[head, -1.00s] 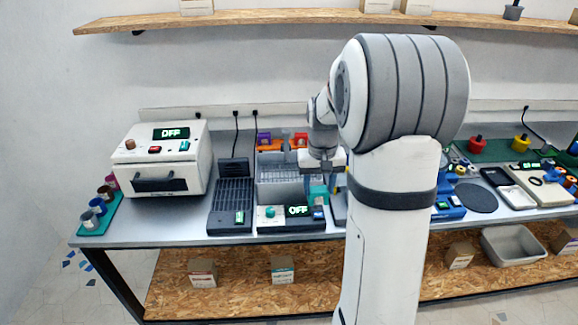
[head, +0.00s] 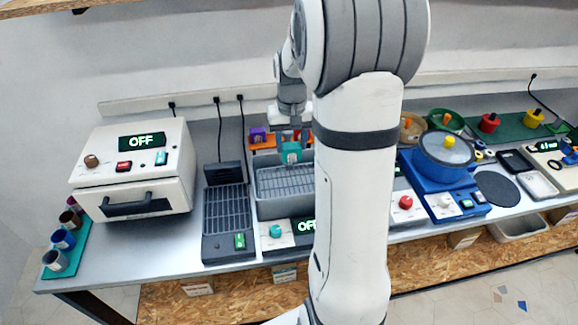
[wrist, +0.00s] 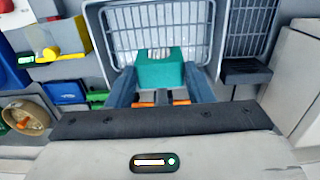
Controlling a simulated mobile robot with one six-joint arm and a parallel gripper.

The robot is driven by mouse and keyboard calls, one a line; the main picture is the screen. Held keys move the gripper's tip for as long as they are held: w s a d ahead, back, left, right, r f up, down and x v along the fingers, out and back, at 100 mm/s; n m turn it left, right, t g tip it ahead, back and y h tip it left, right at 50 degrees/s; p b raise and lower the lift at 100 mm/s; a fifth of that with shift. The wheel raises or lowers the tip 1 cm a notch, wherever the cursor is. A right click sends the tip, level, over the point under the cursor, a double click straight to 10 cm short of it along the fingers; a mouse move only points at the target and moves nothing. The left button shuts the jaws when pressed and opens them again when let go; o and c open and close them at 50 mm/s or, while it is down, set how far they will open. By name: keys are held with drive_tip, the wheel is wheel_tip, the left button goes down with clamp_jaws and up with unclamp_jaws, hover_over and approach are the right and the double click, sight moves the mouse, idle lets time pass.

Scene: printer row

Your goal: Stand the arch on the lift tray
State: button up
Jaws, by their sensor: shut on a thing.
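The teal arch (head: 291,152) is between the fingers of my gripper (head: 292,141), which is shut on it. It hangs above the back part of a grey basin with a slatted tray (head: 287,180), apparently the lift tray. In the wrist view the teal arch (wrist: 160,74) sits between the two blue-grey fingers, in front of the grey slatted tray (wrist: 121,24). A pale ridged patch shows at its far edge. The arch's opening is not clear, and I cannot tell its exact height over the tray. My arm hides the basin's right part.
A grey slatted unit (head: 227,215) stands left of the basin, with a white oven-like box (head: 137,170) farther left. A control panel (head: 277,236) fronts the basin. An orange stand (head: 263,145) is behind. A blue pot unit (head: 444,172) is at right.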

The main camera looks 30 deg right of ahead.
wheel_tip(320, 180, down, 9)
drive_tip(key=shift+s+d+r+p, duration=0.1)
drive_tip(key=shift+d+p, duration=0.05)
drive_tip(key=shift+p, duration=0.75)
drive_tip(key=shift+f, duration=0.25)
drive_tip(key=o, duration=1)
drive_tip(key=shift+s+r, duration=0.1)
drive_tip(key=shift+r, duration=0.05)
